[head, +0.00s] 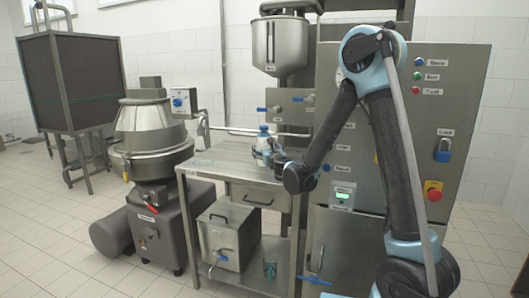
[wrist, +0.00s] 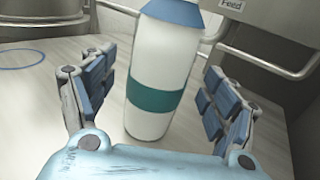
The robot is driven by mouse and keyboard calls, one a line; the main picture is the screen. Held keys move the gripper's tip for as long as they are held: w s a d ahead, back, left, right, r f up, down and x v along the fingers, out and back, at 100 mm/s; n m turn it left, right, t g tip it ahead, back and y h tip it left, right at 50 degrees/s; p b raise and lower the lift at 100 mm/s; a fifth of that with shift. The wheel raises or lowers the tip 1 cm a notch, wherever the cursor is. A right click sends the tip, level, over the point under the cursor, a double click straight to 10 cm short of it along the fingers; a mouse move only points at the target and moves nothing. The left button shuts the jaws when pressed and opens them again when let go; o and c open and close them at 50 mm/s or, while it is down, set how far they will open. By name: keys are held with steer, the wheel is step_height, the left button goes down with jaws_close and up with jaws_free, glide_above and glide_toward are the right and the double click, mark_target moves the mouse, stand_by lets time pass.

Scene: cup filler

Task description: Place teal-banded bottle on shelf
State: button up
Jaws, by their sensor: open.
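The teal-banded bottle (wrist: 165,55) is white with a blue cap and a teal band around its lower half. It stands on the steel table; it also shows small in the head view (head: 263,131). My gripper (wrist: 156,82) is open, with its blue-padded fingers on either side of the bottle. Gaps show between both fingers and the bottle in the wrist view. In the head view my gripper (head: 267,152) is at the bottle, hiding its lower part. A low shelf (head: 240,285) runs under the table.
A blue ring (wrist: 20,54) is marked on the tabletop, left of the bottle. A filler hopper (head: 279,45) and pipes rise behind. A control cabinet (head: 455,85) stands right.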

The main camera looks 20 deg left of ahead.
mark_target(264, 146)
steer(key=shift+x, duration=1.6)
steer(key=c, duration=1.7)
steer(key=shift+c, duration=0.2)
